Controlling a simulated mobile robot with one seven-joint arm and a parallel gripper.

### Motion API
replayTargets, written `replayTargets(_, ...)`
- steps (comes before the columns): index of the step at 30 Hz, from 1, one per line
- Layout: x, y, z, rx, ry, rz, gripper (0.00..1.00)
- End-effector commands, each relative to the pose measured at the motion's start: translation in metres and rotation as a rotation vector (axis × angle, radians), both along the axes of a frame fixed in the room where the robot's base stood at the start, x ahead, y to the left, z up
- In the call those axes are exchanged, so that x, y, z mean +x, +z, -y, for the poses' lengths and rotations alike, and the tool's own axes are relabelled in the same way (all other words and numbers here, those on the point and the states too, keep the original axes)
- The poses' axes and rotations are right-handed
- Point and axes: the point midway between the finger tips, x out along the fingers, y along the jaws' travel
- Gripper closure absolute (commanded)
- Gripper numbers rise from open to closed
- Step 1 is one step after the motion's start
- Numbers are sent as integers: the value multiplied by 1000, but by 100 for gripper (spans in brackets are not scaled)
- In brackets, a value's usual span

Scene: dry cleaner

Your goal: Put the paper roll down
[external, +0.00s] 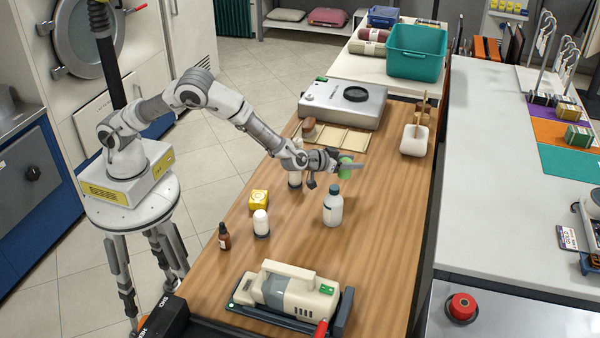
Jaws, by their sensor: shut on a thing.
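My gripper (350,166) reaches out to the right over the wooden counter (300,245). It is shut on a small green rounded thing, which I take for the paper roll (345,168). The roll is held above the counter, behind a white bottle with a blue cap (333,207). The fingers partly hide the roll, and its exact tilt is hard to tell.
A yellow box (259,200), a white container (261,222) and a brown dropper bottle (224,236) stand left of the bottle. A beige machine (290,290) sits in front. A white holder (414,140) stands at the right. The counter right of the bottle is clear.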

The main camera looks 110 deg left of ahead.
Motion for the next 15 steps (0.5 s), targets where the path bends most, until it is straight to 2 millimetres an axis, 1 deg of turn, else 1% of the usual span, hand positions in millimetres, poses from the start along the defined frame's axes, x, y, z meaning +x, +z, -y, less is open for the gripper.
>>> replayTargets(1, 1, -8, -11, 0, 2, -1, 100)
replayTargets(2, 2, -10, -15, 0, 2, 0, 100)
replayTargets(6, 4, -17, -27, -1, 0, 1, 100)
replayTargets(8, 5, -18, -29, -1, -1, 1, 100)
replayTargets(11, 5, -27, -29, 0, -2, -2, 100)
replayTargets(15, 5, -49, -29, 0, -1, -3, 100)
